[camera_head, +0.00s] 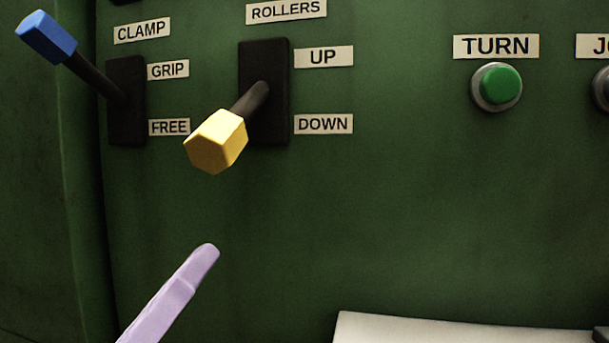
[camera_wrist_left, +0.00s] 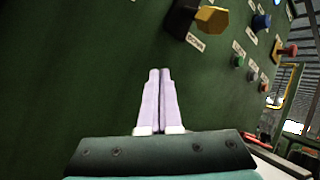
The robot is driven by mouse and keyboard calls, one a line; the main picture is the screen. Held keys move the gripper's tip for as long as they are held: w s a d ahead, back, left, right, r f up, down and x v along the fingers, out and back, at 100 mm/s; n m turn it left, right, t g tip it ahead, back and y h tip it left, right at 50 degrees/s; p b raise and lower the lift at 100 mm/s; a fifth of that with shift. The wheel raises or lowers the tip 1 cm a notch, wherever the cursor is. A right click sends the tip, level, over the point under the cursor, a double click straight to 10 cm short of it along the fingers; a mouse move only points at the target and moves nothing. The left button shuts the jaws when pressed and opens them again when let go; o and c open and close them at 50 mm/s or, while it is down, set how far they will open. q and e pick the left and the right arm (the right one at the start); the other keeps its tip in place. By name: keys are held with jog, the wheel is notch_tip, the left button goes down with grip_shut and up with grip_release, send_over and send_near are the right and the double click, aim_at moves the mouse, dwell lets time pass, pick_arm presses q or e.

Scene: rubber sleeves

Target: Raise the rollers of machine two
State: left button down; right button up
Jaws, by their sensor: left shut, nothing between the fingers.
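The ROLLERS lever has a yellow six-sided knob (camera_head: 215,141) on a dark stem (camera_head: 252,100). It comes out of a black slot plate (camera_head: 270,60) with the labels UP (camera_head: 323,57) and DOWN (camera_head: 323,124). The knob hangs low, near the height of the DOWN label. My left gripper (camera_head: 206,250) is below the knob and apart from it, with fingers shut and empty. In the left wrist view the shut fingers (camera_wrist_left: 160,73) point along the green panel, and the yellow knob (camera_wrist_left: 211,19) is at the upper right. My right gripper is not in view.
The CLAMP lever with a blue knob (camera_head: 46,37) stands to the left, raised toward GRIP. A green TURN button (camera_head: 497,86) is to the right. A pale flat surface (camera_head: 440,330) juts out at the lower right. The panel below the levers is bare.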

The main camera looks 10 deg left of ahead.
aim_at(241, 117)
pick_arm(q)
jog(key=d+m+h, duration=0.1)
jog(key=m+h, duration=0.1)
jog(key=s+d+m+h, duration=0.1)
jog(key=m+h, duration=0.1)
jog(key=s+d+r+m+h, duration=0.1)
jog(key=m, duration=0.1)
jog(key=shift+s+r+m+g+h, duration=0.1)
jog(key=shift+s+m+g+h, duration=0.15)
jog(key=shift+m+g+h, duration=0.15)
jog(key=b+x, duration=0.1)
jog(key=x, duration=0.9)
jog(key=shift+w+r, duration=0.15)
jog(key=s+a, duration=0.1)
jog(key=s, duration=0.1)
jog(key=s+a, duration=0.1)
jog(key=shift+s+a+r, duration=0.2)
jog(key=shift+a+r, duration=0.05)
jog(key=shift+a, duration=0.05)
jog(key=shift+w, duration=0.1)
